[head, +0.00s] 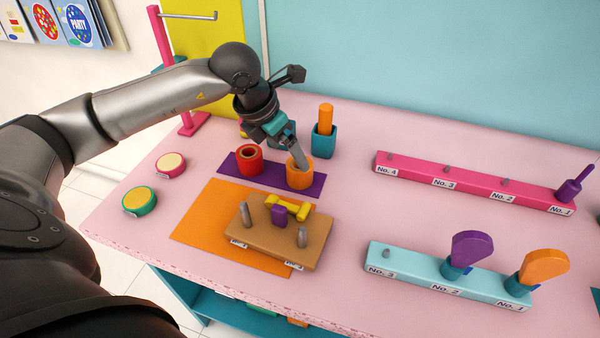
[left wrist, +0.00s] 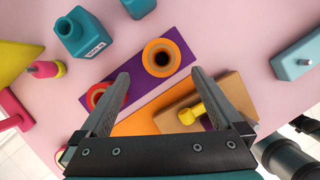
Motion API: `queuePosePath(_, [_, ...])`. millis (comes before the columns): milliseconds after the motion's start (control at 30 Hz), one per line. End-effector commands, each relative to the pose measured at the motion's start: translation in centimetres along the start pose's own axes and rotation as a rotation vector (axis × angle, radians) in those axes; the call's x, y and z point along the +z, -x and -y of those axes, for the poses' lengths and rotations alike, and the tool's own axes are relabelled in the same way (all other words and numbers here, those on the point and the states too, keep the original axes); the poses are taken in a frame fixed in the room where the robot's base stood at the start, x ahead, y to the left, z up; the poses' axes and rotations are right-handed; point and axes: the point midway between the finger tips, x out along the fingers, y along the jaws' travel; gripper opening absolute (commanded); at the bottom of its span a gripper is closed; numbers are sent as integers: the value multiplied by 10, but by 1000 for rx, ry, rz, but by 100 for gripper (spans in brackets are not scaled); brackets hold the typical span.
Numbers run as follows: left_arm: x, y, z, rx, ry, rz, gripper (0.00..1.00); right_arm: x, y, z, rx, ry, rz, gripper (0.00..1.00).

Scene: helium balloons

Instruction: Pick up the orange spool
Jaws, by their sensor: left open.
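The orange spool (head: 299,178) stands upright on the right part of a purple mat (head: 262,172), its open bore facing up. The left wrist view shows the spool (left wrist: 174,66) from above, ahead of and between the lines of my fingers. My left gripper (head: 297,154) is open and points down at the spool, with one finger overlapping its top in the head view. In the left wrist view the two fingers (left wrist: 160,74) are spread wide with nothing held between them. I cannot tell whether a finger touches the spool. My right gripper is not in view.
A red spool (head: 249,161) stands beside the orange one on the mat. A teal holder (head: 323,137) with an orange stick is behind. A brown block (head: 275,240) with pegs and a yellow piece lies in front. Pink (head: 470,184) and light-blue (head: 412,268) racks are at right.

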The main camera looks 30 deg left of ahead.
Motion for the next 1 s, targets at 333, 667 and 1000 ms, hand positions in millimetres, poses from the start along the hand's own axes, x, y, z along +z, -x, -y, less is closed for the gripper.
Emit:
queuePosePath(333, [0, -34, 1, -2, 0, 0, 100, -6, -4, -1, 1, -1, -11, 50])
queuePosePath(667, [-1, -76, 3, -1, 1, -1, 100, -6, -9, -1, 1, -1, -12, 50])
queuePosePath(1000, [0, -77, 3, 0, 0, 0, 90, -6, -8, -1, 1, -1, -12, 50])
